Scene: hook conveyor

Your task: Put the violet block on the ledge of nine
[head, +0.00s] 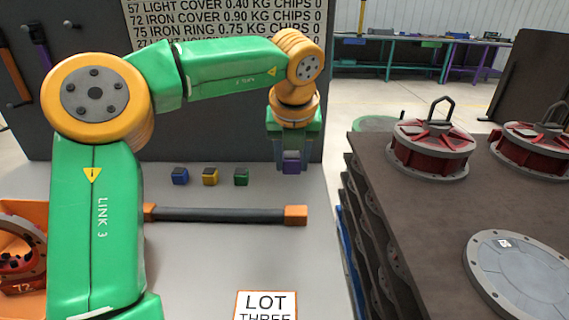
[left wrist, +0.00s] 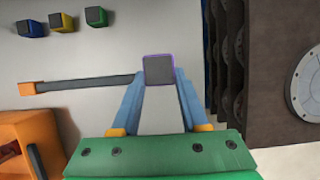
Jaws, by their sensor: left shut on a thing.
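The violet block (head: 291,163) is between the fingers of my left gripper (head: 291,168), which is shut on it. It is held over the right part of the grey table (head: 262,260). In the left wrist view the block (left wrist: 158,69) shows a dark grey face with violet edges between the two blue fingers of my left gripper (left wrist: 159,80). I cannot make out a ledge marked nine in either view. My right gripper is not in view.
Blue (head: 180,176), yellow (head: 210,176) and green (head: 241,176) blocks stand in a row left of my gripper. A dark bar (head: 230,215) with orange ends lies nearer. A "LOT THREE" sign (head: 265,306) is in front. A dark stand (head: 440,215) with red covers is at right.

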